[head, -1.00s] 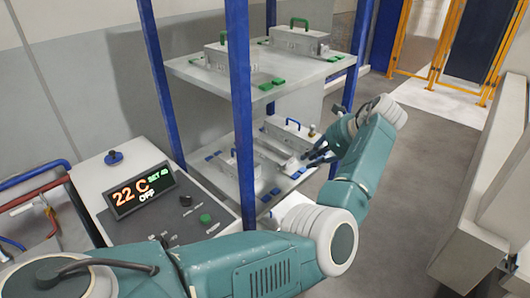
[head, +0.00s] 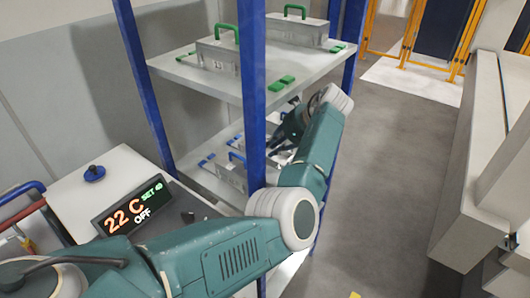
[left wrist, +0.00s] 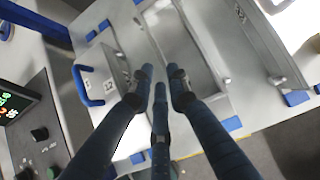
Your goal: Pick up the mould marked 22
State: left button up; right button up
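In the head view, a blue-handled mould (head: 233,172) stands on the lower shelf, partly behind the blue post. My left gripper (head: 280,143) is over that shelf, partly hidden by my arm. In the left wrist view its three dark fingers (left wrist: 162,78) are apart and empty, to the right of the marked mould. My right gripper is out of view.
The upper shelf (head: 200,76) holds moulds with green handles (head: 225,33). A blue post (head: 252,95) stands close to my left arm. A control box with a lit display (head: 130,210) is at the left. The floor (head: 385,160) at the right is clear.

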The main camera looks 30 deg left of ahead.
pick_arm(q)
jog(key=shift+a+f, duration=0.6)
jog(key=shift+a, duration=0.05)
jog(key=p+x, duration=0.1)
jog(key=x, duration=0.4)
grip_shut()
jog(key=shift+w+a+r, duration=0.1)
jog(key=shift+w+r, duration=0.05)
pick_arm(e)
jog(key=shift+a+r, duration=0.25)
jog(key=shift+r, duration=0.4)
